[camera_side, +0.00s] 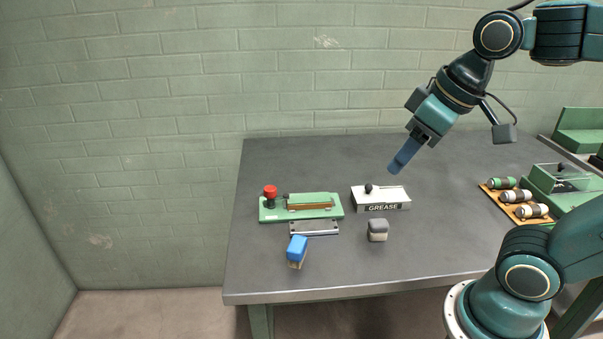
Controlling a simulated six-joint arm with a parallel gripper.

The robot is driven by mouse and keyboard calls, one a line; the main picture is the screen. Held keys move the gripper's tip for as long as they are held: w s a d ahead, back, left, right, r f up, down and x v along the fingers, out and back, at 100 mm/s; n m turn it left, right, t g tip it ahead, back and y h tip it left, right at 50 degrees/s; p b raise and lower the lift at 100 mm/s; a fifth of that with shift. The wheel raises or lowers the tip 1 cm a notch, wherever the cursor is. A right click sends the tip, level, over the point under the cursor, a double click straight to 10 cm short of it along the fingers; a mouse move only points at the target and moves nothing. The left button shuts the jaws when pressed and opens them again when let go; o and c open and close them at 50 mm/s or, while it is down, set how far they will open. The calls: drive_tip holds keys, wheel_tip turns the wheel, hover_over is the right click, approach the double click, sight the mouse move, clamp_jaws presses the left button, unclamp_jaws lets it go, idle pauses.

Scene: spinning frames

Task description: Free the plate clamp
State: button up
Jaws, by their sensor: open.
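A green fixture (301,213) with a red knob (270,192) at its left end lies on the table's left part. A brown bar (309,206) lies along its top, and a grey metal plate (314,228) sits at its front edge. I cannot tell which part is the plate clamp. My gripper (399,163) hangs above the table, up and to the right of the fixture, tilted down to the left. It is open and touches nothing on the table; the gap between its fingers does not show from this side.
A white GREASE box (380,198) stands right of the fixture. A blue-topped block (297,250) and a small grey block (377,230) stand in front. An orange tray (524,218) with several cylinders and a green machine (560,183) are at right. The table's back middle is clear.

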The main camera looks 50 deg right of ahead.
drive_tip(key=w+r+n+g, duration=0.1)
drive_tip(key=w+r, duration=0.1)
drive_tip(key=w, duration=0.5)
drive_tip(key=n+g, duration=0.4)
drive_tip(key=n, duration=0.1)
hover_over(270, 188)
wheel_tip(270, 188, down, 9)
wheel_tip(270, 188, down, 14)
drive_tip(key=shift+r, duration=0.15)
drive_tip(key=c, duration=1)
